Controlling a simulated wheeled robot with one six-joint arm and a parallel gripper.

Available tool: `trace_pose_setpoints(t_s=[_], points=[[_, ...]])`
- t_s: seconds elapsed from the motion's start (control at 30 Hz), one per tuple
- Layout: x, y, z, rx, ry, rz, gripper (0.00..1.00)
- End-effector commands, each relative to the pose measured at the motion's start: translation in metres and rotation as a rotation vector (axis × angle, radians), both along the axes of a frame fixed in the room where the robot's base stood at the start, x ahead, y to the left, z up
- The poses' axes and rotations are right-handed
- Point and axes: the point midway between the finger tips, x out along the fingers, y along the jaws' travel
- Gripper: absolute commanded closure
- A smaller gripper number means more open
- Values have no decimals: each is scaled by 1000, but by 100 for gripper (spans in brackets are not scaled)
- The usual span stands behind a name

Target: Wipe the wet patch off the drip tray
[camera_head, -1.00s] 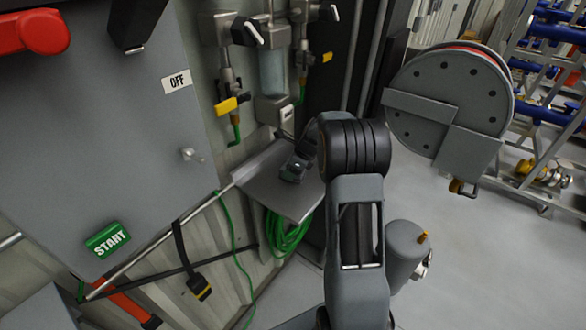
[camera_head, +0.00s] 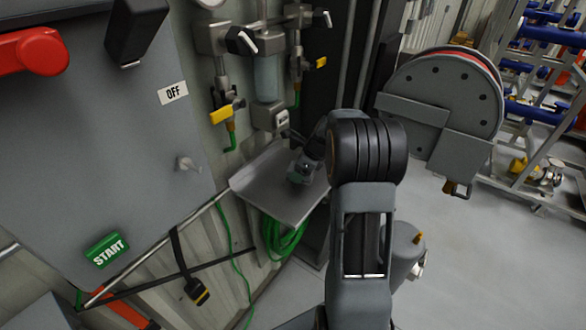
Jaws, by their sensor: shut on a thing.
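The drip tray (camera_head: 258,187) is a grey metal shelf below the valves on the wall, in the middle of the head view. My gripper (camera_head: 301,171) is over the right part of the tray, low against its surface. It is shut on a small grey-green thing (camera_head: 299,178), too small here to name for certain. Whether that thing touches the tray I cannot tell. No wet patch stands out on the bare grey metal. My arm hides the right end of the tray.
Valves with a yellow handle (camera_head: 221,114) and a clear filter bowl (camera_head: 266,80) hang above the tray. A green hose (camera_head: 284,236) is coiled below it. A grey panel (camera_head: 95,150) stands left, a hose reel (camera_head: 445,95) right.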

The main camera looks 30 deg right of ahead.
Motion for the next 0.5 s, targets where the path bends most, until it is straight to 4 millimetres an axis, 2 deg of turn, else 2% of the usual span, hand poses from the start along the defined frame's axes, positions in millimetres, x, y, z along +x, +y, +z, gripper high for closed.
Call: trace_pose_setpoints(t_s=[0.5], points=[[-48,-26,12,-1,-1,-3,58]])
